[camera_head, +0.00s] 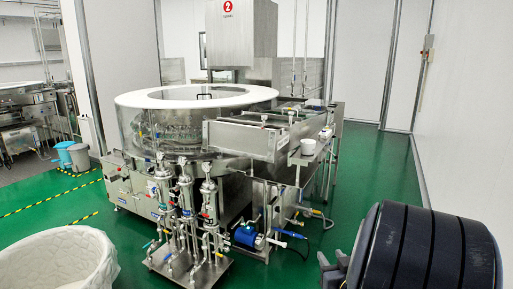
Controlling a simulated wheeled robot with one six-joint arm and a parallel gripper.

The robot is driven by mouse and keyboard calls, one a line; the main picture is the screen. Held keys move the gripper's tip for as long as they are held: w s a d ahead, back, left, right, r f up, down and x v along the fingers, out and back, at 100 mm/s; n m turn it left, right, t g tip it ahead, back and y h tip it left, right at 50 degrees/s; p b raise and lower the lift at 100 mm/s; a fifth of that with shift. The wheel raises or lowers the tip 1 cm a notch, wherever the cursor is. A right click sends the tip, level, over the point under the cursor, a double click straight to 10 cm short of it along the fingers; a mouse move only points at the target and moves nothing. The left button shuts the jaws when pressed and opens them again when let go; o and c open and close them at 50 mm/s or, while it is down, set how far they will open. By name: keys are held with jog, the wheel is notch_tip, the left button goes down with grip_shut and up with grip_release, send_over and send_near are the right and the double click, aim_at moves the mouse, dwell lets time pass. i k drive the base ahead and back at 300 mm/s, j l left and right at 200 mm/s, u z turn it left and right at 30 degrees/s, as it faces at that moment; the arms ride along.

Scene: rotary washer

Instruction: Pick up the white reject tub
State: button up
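A small white tub (308,146) stands upright on a metal ledge at the right side of the round washer. It is small in the picture, and I cannot see into it well. Nothing touches it from above. A much larger white round container (58,262) with a quilted-looking wall is cut off at the bottom left; it could also be called a tub. A large dark banded cylinder at the bottom right looks like part of my arm. My gripper's fingers are not in view.
The washer (150,125) with its white ring top fills the middle. Steel filter columns and valves (185,210) stand before it, with a blue pump (247,235) and hoses below the ledge. Blue and grey bins (79,157) are at left. Green floor (375,180) is clear at right.

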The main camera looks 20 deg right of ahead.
aim_at(308, 149)
jog(key=i+l+u, duration=0.25)
jog(key=l, duration=0.25)
jog(key=i+l+u, duration=0.1)
jog(key=l+u, duration=0.15)
jog(key=l, duration=0.25)
jog(key=i+l+u, duration=0.15)
jog(key=l+u, duration=0.15)
jog(key=l, duration=0.25)
jog(key=l+u, duration=0.25)
jog(key=l, duration=0.35)
jog(key=i+l, duration=0.1)
jog(key=l, duration=1.05)
jog(key=i+l, duration=0.1)
jog(key=l, duration=1.05)
